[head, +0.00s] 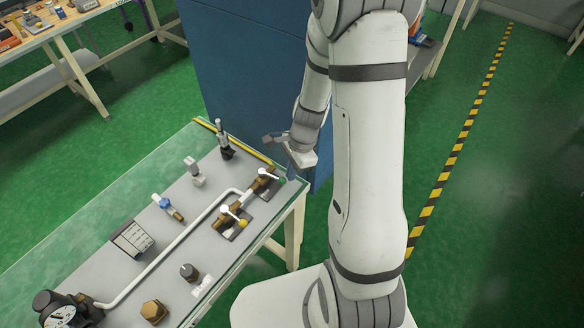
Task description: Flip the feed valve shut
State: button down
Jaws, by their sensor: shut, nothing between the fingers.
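No readable label shows which is the feed valve. A white pipe (168,248) runs from near the front valve to a black regulator with a gauge (67,309). My gripper (291,174) is shut and empty, above the bench's back right corner, to the right of the rear valve and apart from it. Its fingertips are small and partly hidden.
The bench (85,213) also carries a black-topped fitting (224,140), a grey fitting (194,172), a blue-and-brass fitting (167,207), a small panel (132,238), a black knob (189,272) and a brass hex fitting (153,311). A blue cabinet (245,75) stands behind.

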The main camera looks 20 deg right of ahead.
jog(key=shift+s+a, duration=0.35)
jog(key=shift+s+r, duration=0.1)
jog(key=shift+s, duration=0.25)
jog(key=shift+w, duration=0.3)
jog(key=shift+d, duration=0.1)
jog(key=shift+w+d, duration=0.25)
jog(key=shift+w, duration=0.35)
jog(key=p+v, duration=0.8)
jog(key=v, duration=0.2)
jog(key=shift+s+p, duration=0.15)
jog(key=shift+p, duration=0.15)
